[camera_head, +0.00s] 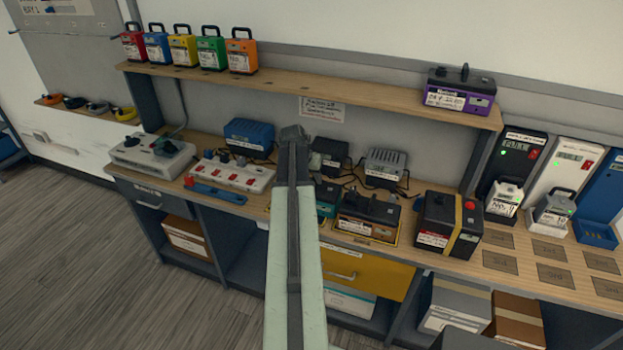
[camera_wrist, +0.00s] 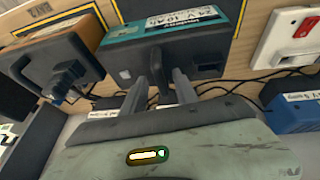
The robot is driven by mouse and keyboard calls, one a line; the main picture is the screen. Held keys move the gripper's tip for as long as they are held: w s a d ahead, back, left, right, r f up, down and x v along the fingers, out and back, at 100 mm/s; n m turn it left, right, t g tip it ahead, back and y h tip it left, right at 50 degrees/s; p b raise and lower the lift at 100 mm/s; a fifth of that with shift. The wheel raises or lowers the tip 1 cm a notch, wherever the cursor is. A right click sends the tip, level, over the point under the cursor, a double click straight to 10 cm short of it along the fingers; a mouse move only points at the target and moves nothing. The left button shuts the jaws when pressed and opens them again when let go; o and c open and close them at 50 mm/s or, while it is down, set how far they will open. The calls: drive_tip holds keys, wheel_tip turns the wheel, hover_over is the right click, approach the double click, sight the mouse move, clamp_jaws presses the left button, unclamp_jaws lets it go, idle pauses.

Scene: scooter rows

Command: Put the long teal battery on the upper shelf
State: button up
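The long teal battery (camera_head: 328,193) lies on the lower bench, partly hidden behind my arm in the head view. In the wrist view the teal battery (camera_wrist: 180,38) shows its dark end and a white "24 V 10 Ah" label. My gripper (camera_wrist: 161,78) has its two fingers apart with nothing held between them. The fingertips point at the battery's dark end; whether they touch it I cannot tell. The fingers cannot be made out in the head view. The upper shelf (camera_head: 345,95) is a wooden board above the bench.
Several small coloured batteries (camera_head: 184,50) stand at the shelf's left; a purple battery (camera_head: 459,90) stands at its right. The shelf's middle is clear. An orange-and-black battery (camera_head: 367,215) lies beside the teal one. A white power strip (camera_head: 232,172), chargers and cables crowd the bench.

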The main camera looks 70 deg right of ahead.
drive_tip(key=s+p+v, duration=0.1)
drive_tip(key=p+v, duration=1)
drive_tip(key=v, duration=0.1)
drive_tip(key=shift+w, duration=0.45)
drive_tip(key=shift+r, duration=0.1)
